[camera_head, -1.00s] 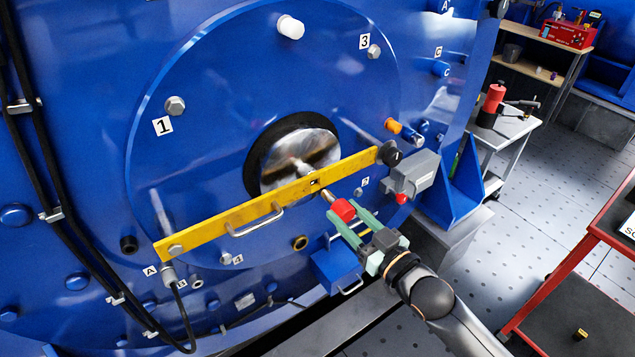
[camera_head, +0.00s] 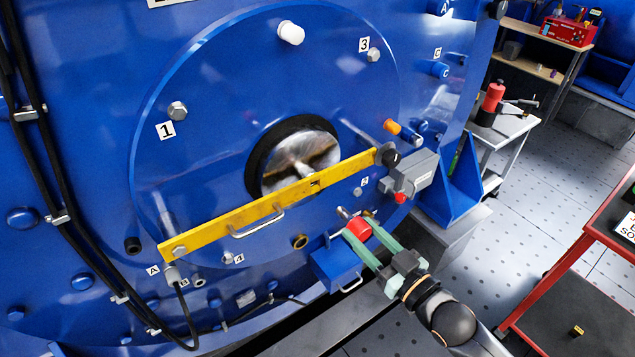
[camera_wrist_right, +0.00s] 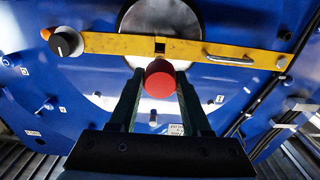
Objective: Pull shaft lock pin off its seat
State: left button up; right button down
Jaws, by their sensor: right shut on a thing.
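The shaft lock pin has a red head (camera_head: 357,229) and a short metal shank (camera_head: 344,213). My right gripper (camera_head: 366,236) is shut on the red head, which also shows between the green fingers in the right wrist view (camera_wrist_right: 159,78). The pin is held in front of the blue motor face, below and apart from the yellow bar (camera_head: 270,208). The bar lies across the shaft end (camera_head: 300,160) and has a small square hole (camera_wrist_right: 159,47), its seat, with nothing in it. My left gripper is not in view.
A black knob (camera_head: 388,157) and a grey box with a red button (camera_head: 412,176) sit at the bar's right end. A blue box (camera_head: 337,265) with a handle is below the pin. A red cart (camera_head: 570,300) stands at the right. Open floor lies between.

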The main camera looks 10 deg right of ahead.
jog(key=p+v, duration=0.5)
jog(key=v, duration=1.2)
jog(key=shift+w+r, duration=0.15)
dwell(0.4)
